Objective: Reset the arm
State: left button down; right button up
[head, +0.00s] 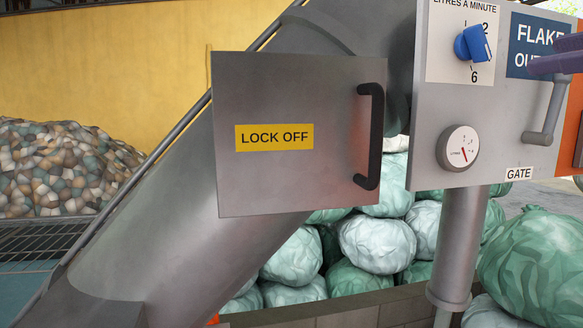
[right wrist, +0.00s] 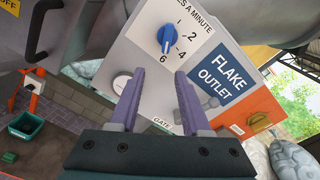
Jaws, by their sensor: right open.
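My right gripper (head: 545,57) enters the head view at the right edge, its purple fingers in front of the FLAKE OUTLET sign (head: 535,35). The right wrist view shows both purple fingers (right wrist: 157,85) spread apart with nothing between them. They point toward the grey control panel (right wrist: 150,70); the distance to it is hard to judge. On the panel are a blue knob (head: 472,43), a round gauge (head: 458,148) and a grey gate lever (head: 545,118). The blue knob also shows beyond the fingertips in the right wrist view (right wrist: 167,39). My left gripper is not in view.
A grey LOCK OFF door (head: 295,180) with a black handle (head: 372,135) stands left of the panel. Behind are a sloping metal chute (head: 180,230), pale green bales (head: 375,243) and a flake heap (head: 60,165). A green bin (right wrist: 25,125) shows at lower left in the wrist view.

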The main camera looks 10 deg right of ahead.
jog(key=s+a+f+n+g+h+p, duration=0.1)
jog(key=s+a+f+n+g+p, duration=0.3)
jog(key=f+n, duration=0.5)
jog(key=s+a+f+n+g+p, duration=0.1)
jog(key=s+a+f+n+g, duration=0.3)
jog(key=f+n, duration=0.45)
jog(key=s+a+f+n+g+p, duration=0.1)
jog(key=s+a+f+n+g, duration=0.2)
jog(key=s+n, duration=0.3)
jog(key=s+a+f+n+g+p, duration=0.1)
jog(key=s+a+f+n+g, duration=0.2)
jog(key=s+f+n, duration=0.3)
jog(key=shift+s+a+n+p, duration=0.4)
jog(key=shift+s+a, duration=0.25)
jog(key=shift+s, duration=0.6)
jog(key=shift+w+a+f, duration=0.1)
